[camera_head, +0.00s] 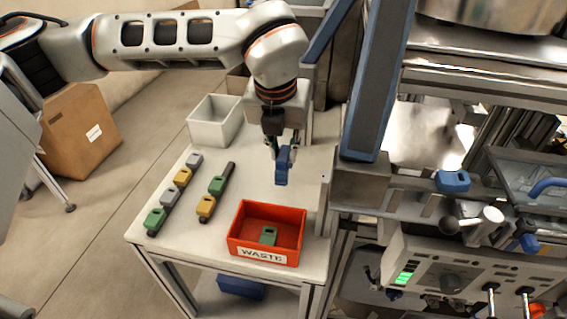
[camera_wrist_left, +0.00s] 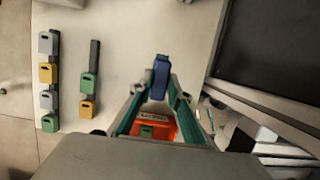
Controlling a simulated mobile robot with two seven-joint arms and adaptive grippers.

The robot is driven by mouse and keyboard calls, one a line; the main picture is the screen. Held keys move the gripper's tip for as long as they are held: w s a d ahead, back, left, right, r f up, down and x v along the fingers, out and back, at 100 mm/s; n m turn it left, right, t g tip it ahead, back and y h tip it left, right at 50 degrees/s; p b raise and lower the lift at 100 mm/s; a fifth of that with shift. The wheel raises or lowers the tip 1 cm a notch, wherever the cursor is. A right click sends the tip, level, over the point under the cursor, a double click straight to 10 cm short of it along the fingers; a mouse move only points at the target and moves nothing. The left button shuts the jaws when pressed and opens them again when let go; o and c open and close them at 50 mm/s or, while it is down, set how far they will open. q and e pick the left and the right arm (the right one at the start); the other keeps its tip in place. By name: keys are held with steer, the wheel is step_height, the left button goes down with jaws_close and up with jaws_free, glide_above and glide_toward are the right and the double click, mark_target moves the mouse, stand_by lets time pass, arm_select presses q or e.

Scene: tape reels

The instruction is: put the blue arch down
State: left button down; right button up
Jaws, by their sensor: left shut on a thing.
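The blue arch (camera_head: 282,170) is held by my left gripper (camera_head: 283,148), above the white table (camera_head: 240,160) and behind the red bin as the head view sees it. In the left wrist view the blue arch (camera_wrist_left: 159,78) sits between the tips of my left gripper (camera_wrist_left: 157,88), whose fingers show green along the sides. The gripper is shut on the arch. The parts of the arch between the fingers are hidden. I cannot tell its exact height above the table. My right gripper is not in view.
A red bin (camera_head: 242,244) marked WASTE holds a green arch (camera_head: 268,236). Two dark rails hold grey, yellow and green arches, including a yellow arch (camera_head: 206,206). A white bin (camera_head: 205,135) stands at the back. Another blue piece (camera_head: 453,181) lies on the machine at right.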

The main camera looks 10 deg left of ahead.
mark_target(282, 157)
arm_select(q)
steer(key=shift+f, duration=2)
steer(key=shift+f, duration=0.15)
steer(key=c, duration=1.9)
jaws_free()
steer(key=v, duration=1.2)
